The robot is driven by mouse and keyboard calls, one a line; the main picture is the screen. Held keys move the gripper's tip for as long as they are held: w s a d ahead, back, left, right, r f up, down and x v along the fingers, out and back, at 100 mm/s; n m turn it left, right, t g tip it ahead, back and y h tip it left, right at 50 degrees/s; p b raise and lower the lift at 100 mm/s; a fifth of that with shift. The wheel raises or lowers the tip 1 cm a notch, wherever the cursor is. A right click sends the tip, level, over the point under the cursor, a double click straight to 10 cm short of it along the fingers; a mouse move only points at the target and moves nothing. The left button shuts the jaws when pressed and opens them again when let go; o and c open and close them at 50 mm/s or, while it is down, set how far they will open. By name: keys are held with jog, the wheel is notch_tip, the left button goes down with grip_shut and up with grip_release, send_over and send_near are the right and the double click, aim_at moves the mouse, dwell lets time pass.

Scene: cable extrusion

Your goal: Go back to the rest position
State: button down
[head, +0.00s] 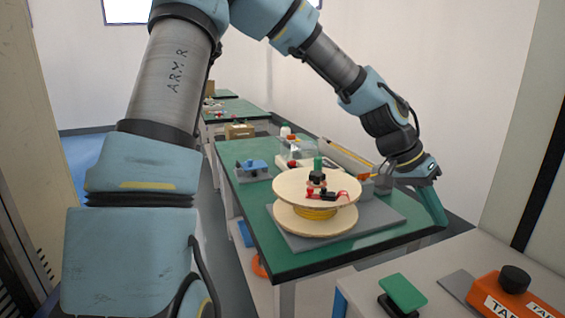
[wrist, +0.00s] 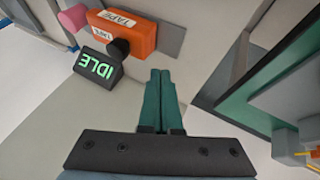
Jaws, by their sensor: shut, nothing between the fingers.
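My gripper (head: 436,207) hangs at the right end of my arm in the head view, pointing down past the right edge of the green table (head: 259,241). In the wrist view my gripper's green fingers (wrist: 160,76) are together with nothing between them. They are above a pale surface, short of an orange tape box (wrist: 138,33) and a black block with a lit green IDLE display (wrist: 100,67). The gripper touches nothing that I can see.
A wooden spool (head: 290,190) with yellow cable stands on a grey mat (head: 385,217) on the green table. A blue device (head: 252,168) sits behind it. In front right, a white bench (head: 430,268) carries a green pad (head: 403,292) and the orange tape box (head: 515,295).

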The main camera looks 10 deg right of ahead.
jog(key=w+a+f+n+t+y, duration=0.2)
jog(key=w+a+f+n, duration=0.15)
jog(key=a, duration=0.65)
jog(key=w+a+f+n+t+y, duration=0.15)
jog(key=w+a, duration=0.35)
jog(key=a, duration=0.5)
jog(key=s+a+n+y, duration=0.2)
jog(key=a+n, duration=0.5)
jog(key=a, duration=1.5)
jog(key=shift+s+a+r+t+y, duration=0.15)
jog(key=shift+a+r+t+y, duration=0.05)
jog(key=shift+a+t+y, duration=0.2)
jog(key=shift+d, duration=0.15)
